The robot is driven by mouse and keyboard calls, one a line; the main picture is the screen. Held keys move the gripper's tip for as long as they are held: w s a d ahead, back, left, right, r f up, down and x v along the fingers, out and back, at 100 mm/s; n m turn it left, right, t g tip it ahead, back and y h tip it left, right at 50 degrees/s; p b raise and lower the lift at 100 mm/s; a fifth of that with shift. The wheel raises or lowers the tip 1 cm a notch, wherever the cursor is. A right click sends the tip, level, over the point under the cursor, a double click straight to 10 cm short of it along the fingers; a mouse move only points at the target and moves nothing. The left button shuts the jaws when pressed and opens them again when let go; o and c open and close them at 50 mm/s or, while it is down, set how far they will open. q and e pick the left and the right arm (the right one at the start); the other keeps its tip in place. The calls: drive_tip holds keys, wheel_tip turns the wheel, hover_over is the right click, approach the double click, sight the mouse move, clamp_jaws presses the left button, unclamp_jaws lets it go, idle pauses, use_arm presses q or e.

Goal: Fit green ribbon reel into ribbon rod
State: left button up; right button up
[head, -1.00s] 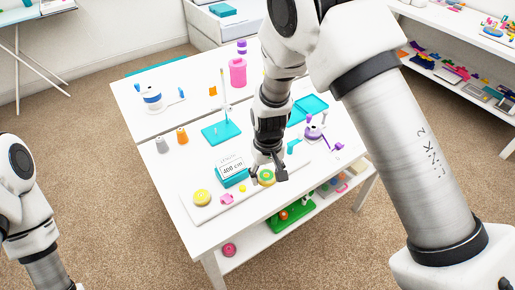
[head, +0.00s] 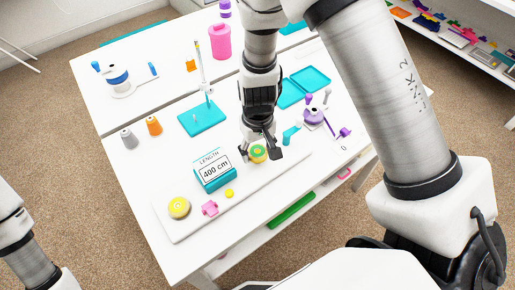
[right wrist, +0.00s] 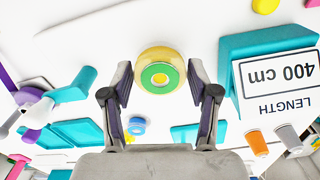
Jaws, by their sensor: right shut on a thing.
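The green ribbon reel (head: 258,153) has a green face with a yellow rim. My right gripper (head: 261,152) is shut on it, near the far right part of the long white board. In the right wrist view the reel (right wrist: 160,75) sits between the two fingertips, its face and centre hole toward the camera. Whether it touches the board I cannot tell. An upright pale rod (head: 201,75) stands on a teal base (head: 202,119), behind and left of the reel and apart from it. My left gripper is outside the head view; only part of that arm shows.
A teal block labelled 400 cm (head: 215,172) stands left of the reel. A yellow reel (head: 179,207) and pink piece (head: 210,208) lie on the white board (head: 247,195). Grey (head: 129,139) and orange (head: 153,125) spools stand left. A purple-and-white device (head: 314,116) and teal tray (head: 310,78) are right.

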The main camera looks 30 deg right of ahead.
drive_tip(key=shift+w, duration=0.1)
drive_tip(key=shift+f+b, duration=0.3)
drive_tip(key=shift+b, duration=0.05)
drive_tip(key=shift+f, duration=0.3)
drive_tip(key=o, duration=1.1)
drive_tip(key=shift+o, duration=0.2)
drive_tip(key=shift+r, duration=0.1)
